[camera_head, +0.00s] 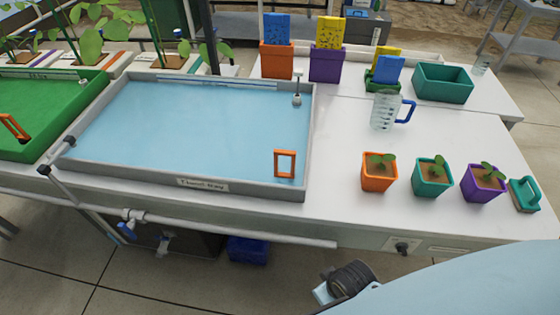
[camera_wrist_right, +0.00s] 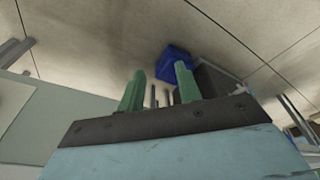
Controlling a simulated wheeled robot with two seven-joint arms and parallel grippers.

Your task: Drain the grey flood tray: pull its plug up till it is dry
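The grey flood tray (camera_head: 310,130), with a "Flood tray" label on its front wall, lies on the white bench and holds light blue water across its floor. An orange loop handle (camera_head: 285,152), which looks like the plug's, stands up from the water near the front right corner. A small grey-white fitting (camera_head: 297,88) stands near the back right corner. My right gripper (camera_wrist_right: 160,69) shows in the right wrist view with its green fingers apart and nothing between them, below bench height with floor behind. My left gripper is in neither view.
A green tray (camera_head: 95,92) with another orange handle adjoins on the left. Right of the flood tray stand a clear jug (camera_head: 385,112), orange (camera_head: 379,180), teal (camera_head: 431,184) and purple (camera_head: 482,190) pots. A rail (camera_head: 230,232) runs before the bench; a blue bin (camera_head: 248,250) sits below.

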